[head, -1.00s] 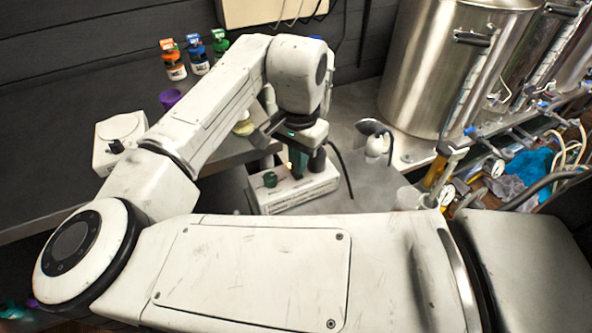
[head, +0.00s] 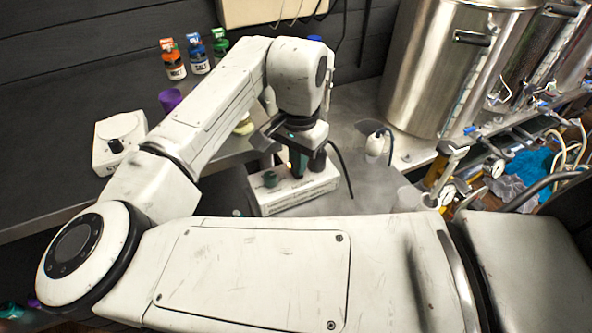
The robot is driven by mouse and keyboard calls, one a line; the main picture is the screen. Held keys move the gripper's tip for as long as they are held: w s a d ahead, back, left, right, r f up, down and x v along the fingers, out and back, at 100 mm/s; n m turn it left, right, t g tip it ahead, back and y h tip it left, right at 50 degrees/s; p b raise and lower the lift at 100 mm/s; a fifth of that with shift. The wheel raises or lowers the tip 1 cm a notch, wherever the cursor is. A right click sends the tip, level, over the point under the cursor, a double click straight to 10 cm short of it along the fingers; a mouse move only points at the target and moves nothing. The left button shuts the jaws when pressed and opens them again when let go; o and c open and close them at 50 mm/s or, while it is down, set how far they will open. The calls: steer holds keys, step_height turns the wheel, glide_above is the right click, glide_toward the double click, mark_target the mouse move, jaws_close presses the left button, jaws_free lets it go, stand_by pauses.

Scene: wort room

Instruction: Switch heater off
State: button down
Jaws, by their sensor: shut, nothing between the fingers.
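A white control box (head: 310,193) with dark lettering on its front sits on the metal surface in the middle of the head view. A round green knob (head: 270,179) is on its left part. My gripper (head: 298,172) is over the middle of the box, pointing down, shut and empty. A dark upright part (head: 317,161) shows just right of the fingers. The fingers and wrist hide the middle of the box top, so I cannot tell whether they touch it or how any switch there is set. A black cable leaves the box's right end.
A second white box with a dial (head: 119,142) stands on the dark bench at left, near a purple cup (head: 170,100) and several capped bottles (head: 197,55). Large steel kettles (head: 445,70), valves, gauges and hoses crowd the right. A white-grey vessel (head: 376,146) stands behind the control box.

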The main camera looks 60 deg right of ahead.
steer(key=shift+f+b, duration=0.35)
steer(key=shift+f, duration=0.4)
stand_by(0.3)
step_height(320, 180, up, 7)
steer(key=p, duration=0.7)
steer(key=shift+r, duration=0.1)
steer(key=shift+a, duration=0.1)
stand_by(0.6)
